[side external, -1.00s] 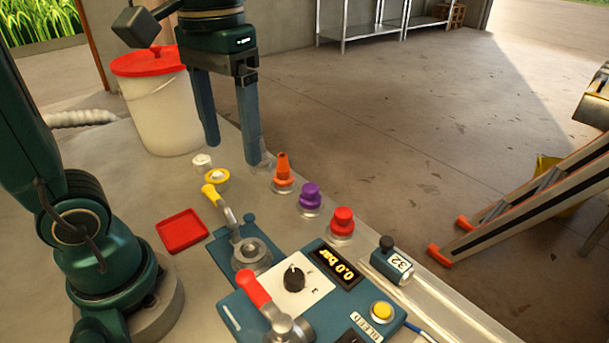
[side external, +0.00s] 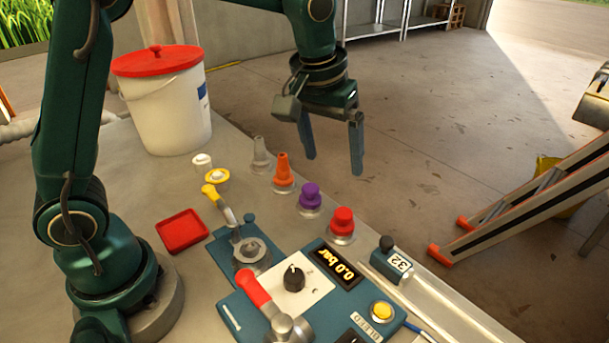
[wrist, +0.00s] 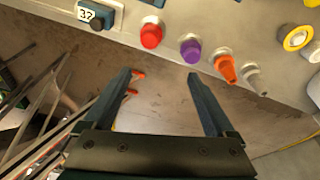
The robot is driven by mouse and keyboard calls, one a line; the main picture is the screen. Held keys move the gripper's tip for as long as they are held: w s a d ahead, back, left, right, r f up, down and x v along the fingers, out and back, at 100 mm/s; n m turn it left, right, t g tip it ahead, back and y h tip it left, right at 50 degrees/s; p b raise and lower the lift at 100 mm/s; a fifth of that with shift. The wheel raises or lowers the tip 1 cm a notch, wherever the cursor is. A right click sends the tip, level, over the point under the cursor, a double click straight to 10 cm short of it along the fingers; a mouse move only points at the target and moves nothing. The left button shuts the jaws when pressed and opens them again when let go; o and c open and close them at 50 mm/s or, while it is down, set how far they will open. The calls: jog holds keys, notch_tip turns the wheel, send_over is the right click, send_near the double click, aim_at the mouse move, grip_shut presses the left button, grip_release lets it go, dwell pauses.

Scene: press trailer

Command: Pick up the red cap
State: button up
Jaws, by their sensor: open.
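The red cap (side external: 343,219) sits upright on a pale round base near the table's right edge in the side view. It also shows in the wrist view (wrist: 151,36), top centre, beyond my fingertips. My gripper (side external: 334,165) is open and empty, pointing down. It appears raised, out past the table edge, above and behind the cap in the side view. In the wrist view my gripper (wrist: 160,75) has its two fingers wide apart, with bare floor between them. Nothing hides the cap.
A purple cap (side external: 309,195), an orange cone-shaped cap (side external: 282,172) and a grey one (side external: 261,153) stand in a row beside the red cap. A control panel with levers (side external: 228,299) lies in front. A red tray (side external: 182,231) and a lidded white bucket (side external: 168,112) stand left.

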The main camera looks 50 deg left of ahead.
aim_at(343, 212)
jog(key=shift+m+g, duration=0.4)
jog(key=shift+g, duration=0.3)
jog(key=f, duration=0.2)
jog(key=d+f, duration=0.1)
jog(key=f, duration=0.2)
jog(key=w+d+f, duration=0.1)
jog(key=f, duration=0.1)
jog(key=shift+d+f, duration=0.2)
jog(key=shift+w+f, duration=0.2)
jog(key=shift+f, duration=2.3)
grip_shut()
